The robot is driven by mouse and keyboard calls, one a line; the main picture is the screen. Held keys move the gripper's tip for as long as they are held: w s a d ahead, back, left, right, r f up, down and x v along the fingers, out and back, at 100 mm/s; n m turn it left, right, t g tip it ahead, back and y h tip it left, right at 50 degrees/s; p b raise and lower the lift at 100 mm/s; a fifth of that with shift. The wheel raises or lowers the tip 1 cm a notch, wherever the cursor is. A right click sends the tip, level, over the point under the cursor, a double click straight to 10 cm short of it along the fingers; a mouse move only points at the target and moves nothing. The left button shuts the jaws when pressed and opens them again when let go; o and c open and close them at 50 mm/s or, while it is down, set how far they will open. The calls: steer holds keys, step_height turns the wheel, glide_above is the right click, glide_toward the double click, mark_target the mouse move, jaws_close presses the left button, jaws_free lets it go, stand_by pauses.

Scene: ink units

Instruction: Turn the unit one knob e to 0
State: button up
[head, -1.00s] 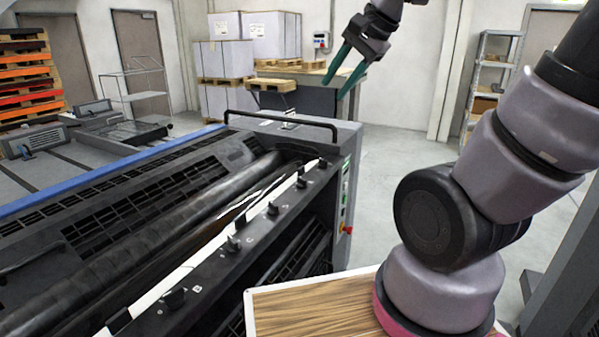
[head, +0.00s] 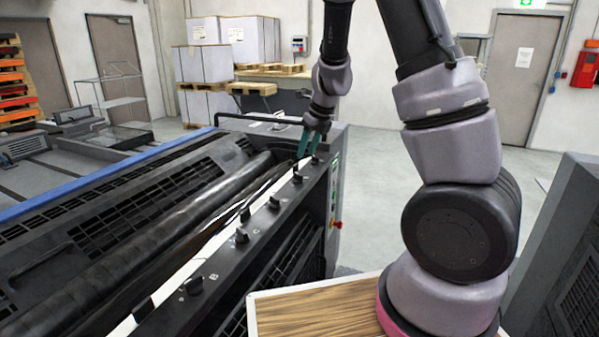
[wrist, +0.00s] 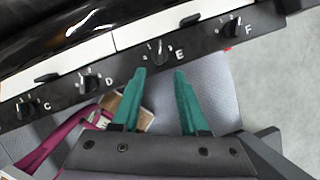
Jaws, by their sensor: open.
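The ink unit's dark rail carries a row of black knobs. In the wrist view knob E (wrist: 158,56) is near the top centre, with the letter E to its right. My gripper (wrist: 158,75) has two green fingers, open and empty. The fingertips are just short of knob E and do not touch it in this view. In the head view my gripper (head: 308,143) hangs over the far end of the rail, close to the last knobs. The scale around knob E is too small to read.
Knob D (wrist: 88,83) and knob F (wrist: 230,27) flank knob E, and knob C (wrist: 25,107) is further left. A dark roller (head: 170,235) runs beside the rail. A black bar handle (head: 262,121) stands at the unit's far end. Floor right of the unit is clear.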

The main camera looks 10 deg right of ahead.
mark_target(298, 174)
steer(key=x, duration=0.9)
steer(key=shift+f, duration=0.2)
jaws_close()
